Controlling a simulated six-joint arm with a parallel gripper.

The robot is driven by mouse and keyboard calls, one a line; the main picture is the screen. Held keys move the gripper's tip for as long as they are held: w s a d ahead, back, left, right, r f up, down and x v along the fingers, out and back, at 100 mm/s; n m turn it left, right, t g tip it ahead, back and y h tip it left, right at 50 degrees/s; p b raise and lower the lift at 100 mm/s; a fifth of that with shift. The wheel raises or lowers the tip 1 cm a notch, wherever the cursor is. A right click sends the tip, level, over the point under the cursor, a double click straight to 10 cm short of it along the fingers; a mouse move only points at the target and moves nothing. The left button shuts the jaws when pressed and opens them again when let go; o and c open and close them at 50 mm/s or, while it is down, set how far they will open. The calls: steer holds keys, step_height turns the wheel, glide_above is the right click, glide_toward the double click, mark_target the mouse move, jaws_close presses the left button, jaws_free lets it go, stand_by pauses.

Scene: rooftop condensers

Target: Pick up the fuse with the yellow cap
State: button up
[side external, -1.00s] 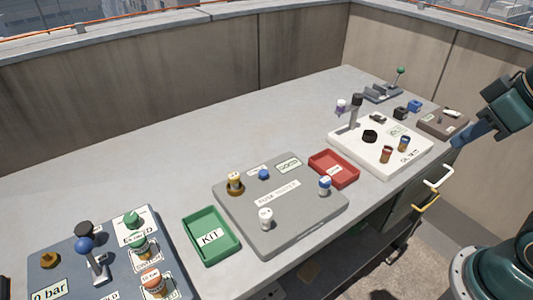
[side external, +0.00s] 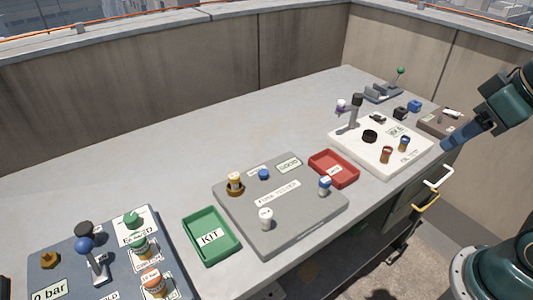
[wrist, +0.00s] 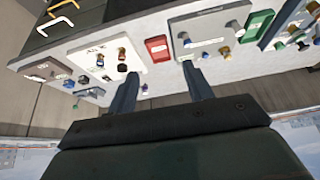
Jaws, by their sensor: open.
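The fuse with the yellow cap (side external: 235,179) stands upright in a brown ring-like seat at the left of a grey panel (side external: 295,228). In the wrist view, which is roughly upside down, the yellow-capped fuse (wrist: 225,51) is small at the upper right. A white-capped fuse (side external: 265,215) and a blue-capped fuse (side external: 325,183) stand on the same panel. My gripper (side external: 450,142) is at the far right, well away from the panel. In the wrist view my gripper (wrist: 159,72) has its two fingers apart, with nothing held between them.
A green KIT tray (side external: 210,235) lies left of the panel and a red tray (side external: 345,178) right of it. A white board (side external: 370,158) with a tall lever is nearer my gripper. A blue-grey board (side external: 70,268) with valves is at front left.

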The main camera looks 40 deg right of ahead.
steer(key=w+a+r+m+g, duration=0.25)
steer(key=w+r+m, duration=0.2)
steer(key=w, duration=0.55)
steer(key=m+g, duration=0.3)
steer(key=m, duration=1.3)
glide_above(234, 175)
step_height(234, 175, down, 13)
steer(key=shift+f, duration=0.1)
steer(key=shift+f, duration=0.1)
steer(key=shift+f, duration=4.2)
steer(key=shift+f, duration=2.6)
